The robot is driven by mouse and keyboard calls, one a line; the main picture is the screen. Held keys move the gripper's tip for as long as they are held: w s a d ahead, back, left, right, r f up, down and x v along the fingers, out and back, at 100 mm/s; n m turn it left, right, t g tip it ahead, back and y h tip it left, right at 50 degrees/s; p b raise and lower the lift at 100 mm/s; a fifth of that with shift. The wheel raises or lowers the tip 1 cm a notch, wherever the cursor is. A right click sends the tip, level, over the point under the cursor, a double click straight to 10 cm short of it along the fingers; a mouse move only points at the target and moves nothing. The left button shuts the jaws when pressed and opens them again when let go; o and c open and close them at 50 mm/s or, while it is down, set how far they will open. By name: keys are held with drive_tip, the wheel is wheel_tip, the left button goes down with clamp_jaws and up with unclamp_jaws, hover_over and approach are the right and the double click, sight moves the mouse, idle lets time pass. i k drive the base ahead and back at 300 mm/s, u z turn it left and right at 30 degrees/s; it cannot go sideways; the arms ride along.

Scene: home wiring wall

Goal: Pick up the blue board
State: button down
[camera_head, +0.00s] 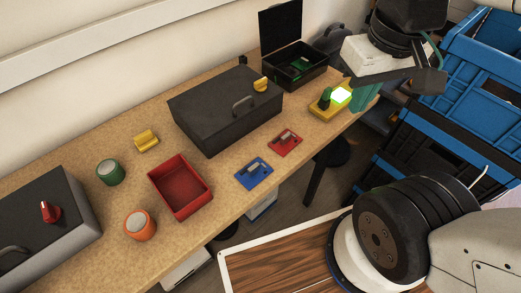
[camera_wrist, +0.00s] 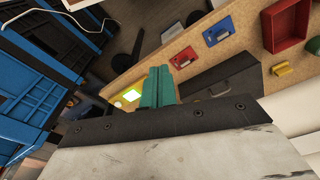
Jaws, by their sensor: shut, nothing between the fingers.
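The blue board (camera_head: 254,173) lies flat near the front edge of the wooden workbench, left of the red board (camera_head: 285,142). It also shows near the top of the wrist view (camera_wrist: 218,32). My gripper (camera_head: 362,98), with green fingers, is at the right end of the bench, well apart from the blue board. The green fingers (camera_wrist: 157,86) are together and hold nothing. A yellow board (camera_head: 321,107) with a bright glowing patch lies on the bench close to the gripper in the head view.
A closed black box (camera_head: 225,107) stands behind the boards, and an open black box (camera_head: 297,68) is farther right. A red tray (camera_head: 180,187) stands left of the blue board. Blue crates (camera_head: 440,130) are stacked at the right. The bench around the blue board is clear.

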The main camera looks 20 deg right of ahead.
sight(255, 171)
drive_tip(key=z, duration=0.35)
drive_tip(key=k, duration=1.05)
